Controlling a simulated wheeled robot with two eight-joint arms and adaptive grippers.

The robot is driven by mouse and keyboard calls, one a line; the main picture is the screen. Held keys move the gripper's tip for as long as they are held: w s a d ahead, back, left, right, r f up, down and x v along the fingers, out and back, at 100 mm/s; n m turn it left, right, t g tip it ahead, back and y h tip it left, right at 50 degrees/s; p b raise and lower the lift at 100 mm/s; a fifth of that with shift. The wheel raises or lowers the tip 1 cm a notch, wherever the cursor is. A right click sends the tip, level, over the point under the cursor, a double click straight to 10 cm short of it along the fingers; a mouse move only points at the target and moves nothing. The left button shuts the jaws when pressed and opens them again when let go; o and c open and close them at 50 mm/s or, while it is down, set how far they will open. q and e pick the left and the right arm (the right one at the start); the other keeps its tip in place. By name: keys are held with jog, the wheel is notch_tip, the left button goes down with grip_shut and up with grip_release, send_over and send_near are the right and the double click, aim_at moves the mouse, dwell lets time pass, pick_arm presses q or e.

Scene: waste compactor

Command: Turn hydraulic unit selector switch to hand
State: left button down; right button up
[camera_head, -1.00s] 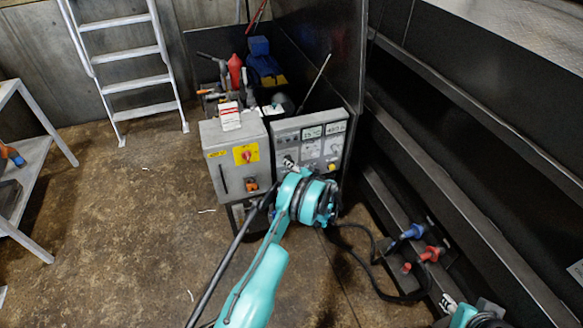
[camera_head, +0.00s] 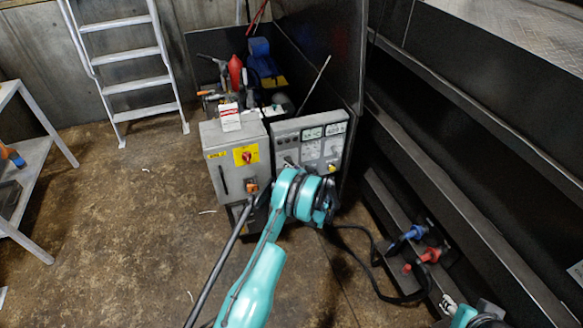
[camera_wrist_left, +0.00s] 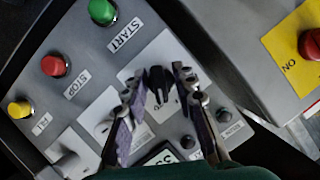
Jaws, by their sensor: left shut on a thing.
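The grey control panel (camera_head: 338,128) stands upright beside the grey cabinet, with meters and knobs on its face. In the left wrist view, a black selector switch (camera_wrist_left: 157,80) on a pale plate lies between the fingertips of my left gripper (camera_wrist_left: 159,84). The gripper is shut on this switch. The fingers cover part of the plate, so I cannot read its label or the switch position. In the head view my teal left wrist hides the lower panel. My right gripper (camera_head: 447,303) is only partly seen at the lower right edge; its jaw state is unclear.
Beside the switch are green START (camera_wrist_left: 103,11), red STOP (camera_wrist_left: 54,65) and yellow (camera_wrist_left: 19,109) buttons. The grey cabinet (camera_head: 225,150) has a red switch on a yellow plate (camera_head: 246,155). Blue and red plugs (camera_head: 430,255) lie at the right.

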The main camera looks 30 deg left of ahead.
pick_arm(q)
jog(key=n+t+h, duration=0.1)
jog(key=n, duration=0.1)
jog(key=n+t+h, duration=0.1)
jog(key=n, duration=0.2)
jog(key=n+t+h, duration=0.1)
jog(key=n+t, duration=0.1)
jog(key=n, duration=0.1)
jog(key=shift+h, duration=0.3)
jog(key=shift+n+t+h, duration=0.4)
jog(key=shift+n+t, duration=0.4)
jog(key=shift+n, duration=0.3)
jog(key=c, duration=1.6)
grip_release()
notch_tip(320, 180, up, 10)
jog(key=shift+f, duration=0.1)
